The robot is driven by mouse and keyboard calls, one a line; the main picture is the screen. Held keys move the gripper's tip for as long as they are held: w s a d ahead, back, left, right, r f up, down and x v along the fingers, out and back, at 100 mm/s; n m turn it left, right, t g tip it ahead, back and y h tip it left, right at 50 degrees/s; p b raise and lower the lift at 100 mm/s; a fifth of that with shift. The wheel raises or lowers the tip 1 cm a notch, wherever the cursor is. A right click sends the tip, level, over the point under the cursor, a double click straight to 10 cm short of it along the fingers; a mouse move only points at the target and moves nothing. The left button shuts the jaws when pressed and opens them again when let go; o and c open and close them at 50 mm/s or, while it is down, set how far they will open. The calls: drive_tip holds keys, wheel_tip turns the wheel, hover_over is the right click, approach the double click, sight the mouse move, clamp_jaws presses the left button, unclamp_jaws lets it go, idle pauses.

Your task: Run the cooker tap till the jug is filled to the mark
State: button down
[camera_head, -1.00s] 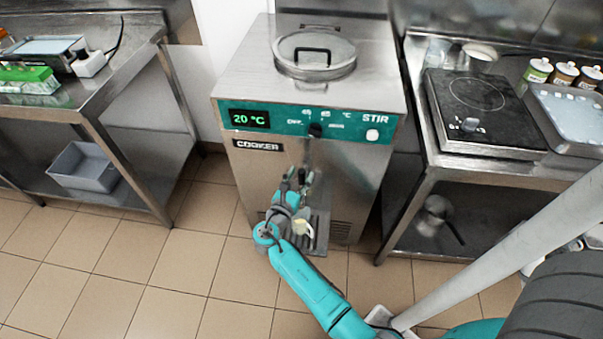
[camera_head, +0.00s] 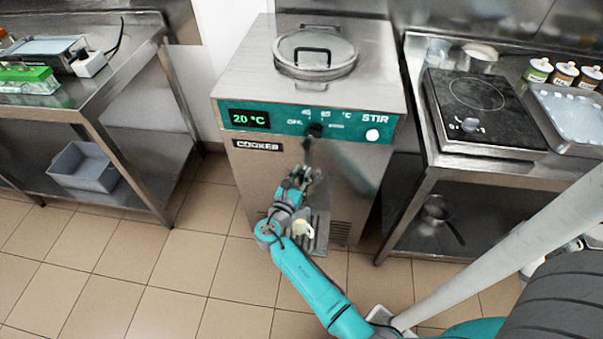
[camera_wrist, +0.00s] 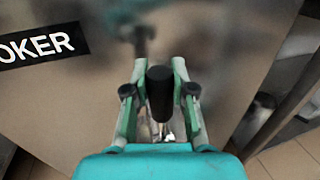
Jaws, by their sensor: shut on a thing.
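The steel cooker (camera_head: 225,185) stands in the middle with its round lid on top. My gripper (camera_head: 303,175) is at the tap on its front. In the wrist view my gripper (camera_wrist: 160,75) is shut on the black tap handle (camera_wrist: 160,95), which sits between the two fingers. A bright strip shows just below the handle there, too small to tell whether it is metal or liquid. The jug (camera_head: 303,229) shows as a small pale shape under the tap on the drip grate (camera_head: 320,235), partly behind my arm. Its fill level and mark cannot be seen.
The cooker panel (camera_head: 345,125) shows 20 °C, with a black knob and a white STIR button. A steel table with a hob (camera_head: 485,110) stands at right, and one with a grey bin (camera_head: 85,167) below at left. The floor in front is clear.

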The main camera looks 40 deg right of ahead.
drive_tip(key=shift+s+a+f+m+t+h, duration=0.15)
drive_tip(key=shift+s+a+m+h, duration=0.1)
drive_tip(key=shift+s+a+h, duration=0.3)
drive_tip(key=shift+s+a+f+m+t+h, duration=0.15)
drive_tip(key=shift+s+a+m+h, duration=0.15)
drive_tip(key=shift+a+h, duration=0.35)
drive_tip(key=shift+d+r, duration=0.1)
drive_tip(key=shift+d, duration=0.05)
drive_tip(key=c, duration=0.9)
unclamp_jaws()
drive_tip(key=shift+c, duration=0.2)
drive_tip(key=v, duration=1.2)
